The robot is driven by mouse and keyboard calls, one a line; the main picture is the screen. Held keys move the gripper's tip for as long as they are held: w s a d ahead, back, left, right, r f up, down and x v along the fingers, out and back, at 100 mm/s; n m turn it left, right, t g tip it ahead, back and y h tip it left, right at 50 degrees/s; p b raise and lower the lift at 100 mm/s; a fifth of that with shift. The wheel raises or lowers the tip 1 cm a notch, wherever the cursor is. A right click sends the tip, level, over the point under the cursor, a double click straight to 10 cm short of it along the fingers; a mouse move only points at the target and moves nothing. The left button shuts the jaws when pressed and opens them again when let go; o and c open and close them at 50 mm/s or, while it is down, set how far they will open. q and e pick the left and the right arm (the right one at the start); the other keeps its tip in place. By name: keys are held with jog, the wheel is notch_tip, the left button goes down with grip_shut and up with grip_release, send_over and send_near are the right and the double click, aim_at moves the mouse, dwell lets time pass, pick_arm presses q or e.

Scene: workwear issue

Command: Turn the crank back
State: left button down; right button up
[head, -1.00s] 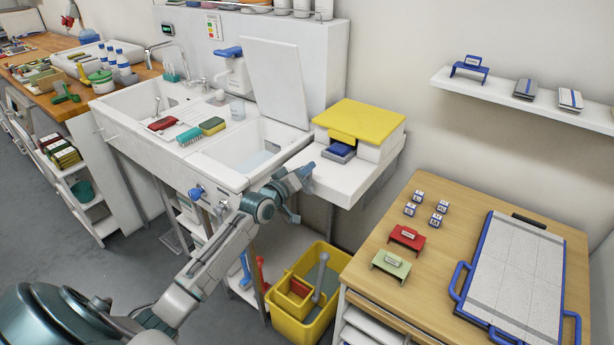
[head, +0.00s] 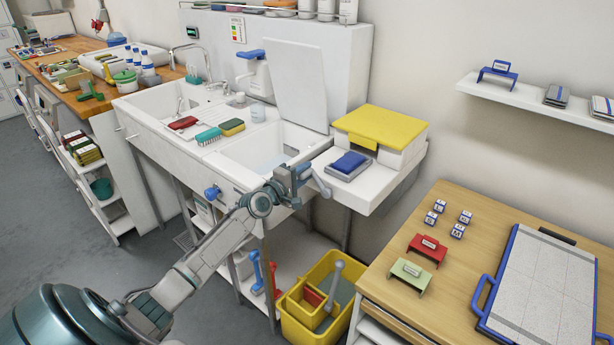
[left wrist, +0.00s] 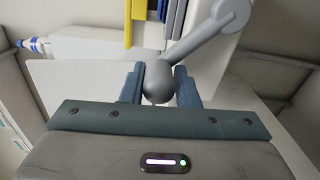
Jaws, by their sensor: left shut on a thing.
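A grey crank (head: 319,182) sits at the front of the white side shelf beside the sink, below the yellow-lidded box. In the left wrist view its arm (left wrist: 208,33) runs from a round hub at upper right down to a ball knob (left wrist: 158,88). My left gripper (head: 292,178) is at the crank; in the left wrist view its two blue-grey fingers (left wrist: 159,90) are shut on the knob, one on each side. My right gripper is in neither view.
The white box (head: 381,133) with a yellow lid stands on the shelf, with a blue pad (head: 348,162) on a grey base in front. The sink (head: 262,153) lies left. A yellow bucket (head: 318,305) stands on the floor below. A wooden table (head: 398,255) is at right.

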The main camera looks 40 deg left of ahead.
pick_arm(q)
jog(key=shift+a+f+n+b, duration=0.15)
jog(key=shift+f+n+b, duration=0.15)
jog(key=shift+f+n, duration=0.4)
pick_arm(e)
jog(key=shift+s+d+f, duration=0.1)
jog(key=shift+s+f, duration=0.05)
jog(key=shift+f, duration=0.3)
pick_arm(q)
jog(key=c, duration=1.5)
grip_release()
jog(key=shift+c, duration=0.2)
jog(key=o, duration=0.3)
jog(key=shift+o, duration=0.4)
jog(key=shift+r, duration=0.15)
jog(key=shift+s, duration=0.3)
jog(key=s+p, duration=0.3)
jog(key=s, duration=0.7)
jog(key=shift+a+r, duration=0.15)
jog(key=shift+a, duration=0.15)
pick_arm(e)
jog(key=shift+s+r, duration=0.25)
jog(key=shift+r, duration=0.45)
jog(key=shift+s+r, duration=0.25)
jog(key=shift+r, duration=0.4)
